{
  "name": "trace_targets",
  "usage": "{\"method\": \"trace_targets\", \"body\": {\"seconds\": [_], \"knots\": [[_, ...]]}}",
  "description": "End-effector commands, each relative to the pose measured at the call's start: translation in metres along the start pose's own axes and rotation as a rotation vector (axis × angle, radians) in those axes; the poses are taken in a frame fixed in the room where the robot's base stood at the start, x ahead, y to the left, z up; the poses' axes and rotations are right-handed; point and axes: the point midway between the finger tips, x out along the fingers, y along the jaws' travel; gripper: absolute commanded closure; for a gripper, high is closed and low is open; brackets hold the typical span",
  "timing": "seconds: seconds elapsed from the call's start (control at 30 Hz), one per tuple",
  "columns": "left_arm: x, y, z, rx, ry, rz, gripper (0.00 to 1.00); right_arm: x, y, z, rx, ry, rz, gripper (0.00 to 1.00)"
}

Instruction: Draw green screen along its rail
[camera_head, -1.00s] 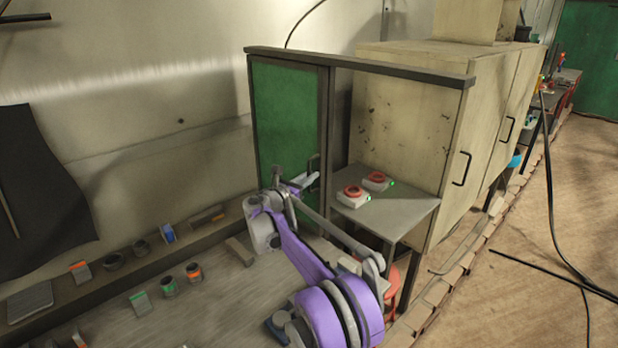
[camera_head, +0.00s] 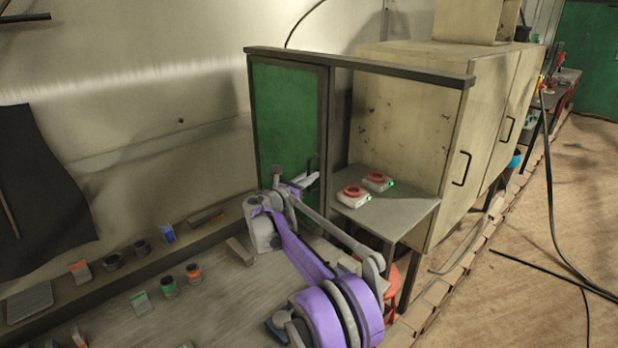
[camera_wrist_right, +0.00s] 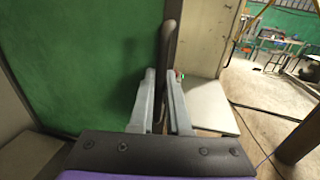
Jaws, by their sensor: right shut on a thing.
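The green screen (camera_head: 283,115) is a dark-framed panel that hangs under its dark rail (camera_head: 360,66) at the rail's left end. To its right the space under the rail is open. My right gripper (camera_head: 307,180) is at the right edge of the screen, low on its frame. In the right wrist view the screen (camera_wrist_right: 80,62) fills the left side. There my right gripper (camera_wrist_right: 162,80) is shut on the upright dark handle (camera_wrist_right: 171,45) at the screen's edge. My left gripper is out of view.
A grey table (camera_head: 400,217) with two red-topped white devices (camera_head: 353,196) stands right of the screen, beside a beige cabinet (camera_head: 405,120). A bench (camera_head: 190,305) with several small parts lies at lower left. Cables lie on the floor at right.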

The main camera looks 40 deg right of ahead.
Motion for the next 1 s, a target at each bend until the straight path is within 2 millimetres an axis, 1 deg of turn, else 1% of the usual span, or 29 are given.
{"method": "trace_targets", "body": {"seconds": [0.37, 0.47, 0.57, 0.67, 0.77, 0.87, 1.0], "knots": [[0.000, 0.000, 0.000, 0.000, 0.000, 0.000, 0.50, 0.000, 0.000, 0.000, 0.000, 0.000, 0.001, 1.00], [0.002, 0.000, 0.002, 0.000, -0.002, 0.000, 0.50, -0.001, -0.004, -0.001, -0.001, 0.000, 0.000, 1.00], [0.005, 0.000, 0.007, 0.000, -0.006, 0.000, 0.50, -0.003, -0.015, -0.002, -0.002, 0.000, -0.001, 1.00], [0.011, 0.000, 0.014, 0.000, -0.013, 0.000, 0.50, -0.006, -0.033, -0.003, -0.003, 0.001, -0.001, 1.00], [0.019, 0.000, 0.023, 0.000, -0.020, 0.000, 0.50, -0.012, -0.059, -0.004, -0.003, 0.001, -0.003, 1.00], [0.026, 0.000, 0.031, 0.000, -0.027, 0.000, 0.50, -0.018, -0.091, -0.005, -0.003, 0.001, -0.003, 1.00], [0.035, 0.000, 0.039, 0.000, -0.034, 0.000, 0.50, -0.028, -0.140, -0.004, -0.003, 0.000, -0.004, 1.00]]}}
